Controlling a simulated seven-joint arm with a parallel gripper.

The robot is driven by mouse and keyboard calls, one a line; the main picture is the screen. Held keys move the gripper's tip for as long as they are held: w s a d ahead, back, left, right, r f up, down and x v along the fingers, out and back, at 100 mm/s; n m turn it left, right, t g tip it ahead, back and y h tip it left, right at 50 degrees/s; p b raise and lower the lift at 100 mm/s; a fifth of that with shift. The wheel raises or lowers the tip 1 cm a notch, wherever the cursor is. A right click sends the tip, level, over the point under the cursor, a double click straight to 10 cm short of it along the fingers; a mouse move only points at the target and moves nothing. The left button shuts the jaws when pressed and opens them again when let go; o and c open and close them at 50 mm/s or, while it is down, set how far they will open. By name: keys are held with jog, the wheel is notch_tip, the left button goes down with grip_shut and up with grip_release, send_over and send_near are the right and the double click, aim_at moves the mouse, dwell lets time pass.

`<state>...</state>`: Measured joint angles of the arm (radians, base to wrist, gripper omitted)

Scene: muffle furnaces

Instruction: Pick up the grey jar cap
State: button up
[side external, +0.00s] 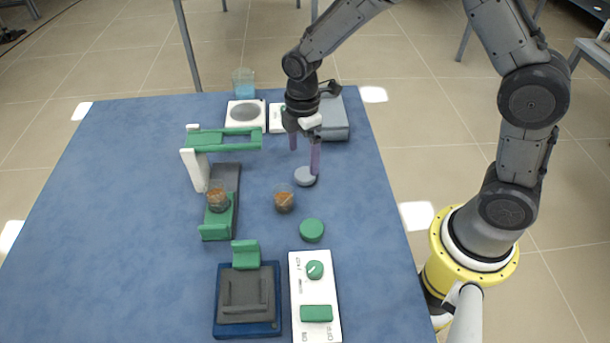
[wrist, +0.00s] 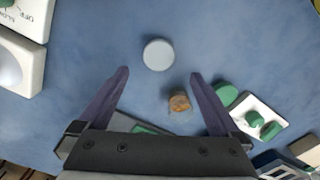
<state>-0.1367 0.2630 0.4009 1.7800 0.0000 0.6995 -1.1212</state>
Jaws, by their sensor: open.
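The grey jar cap (side external: 305,176) is a small flat disc lying on the blue table. In the wrist view the grey cap (wrist: 158,55) lies beyond my fingertips, roughly centred between them. My gripper (side external: 304,158) is open and empty, with its two purple fingers pointing down above the table close to the cap. In the wrist view my gripper (wrist: 159,76) shows its fingers spread wide, with no contact with the cap. In the side view one fingertip overlaps the cap's edge, so the height gap is hard to judge.
A jar with brown contents (side external: 284,201) and a green cap (side external: 312,230) are near the grey cap. A green-and-white frame (side external: 222,140) over a grey base stands left. A white control panel (side external: 316,300) is in front. Scale and grey box (side external: 334,122) are behind. Table left is clear.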

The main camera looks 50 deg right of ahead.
aim_at(304, 174)
jog(key=shift+d+f, duration=0.15)
jog(key=shift+f, duration=1.4)
jog(key=shift+d+f, duration=0.15)
jog(key=shift+f, duration=1.4)
jog(key=c, duration=1.4)
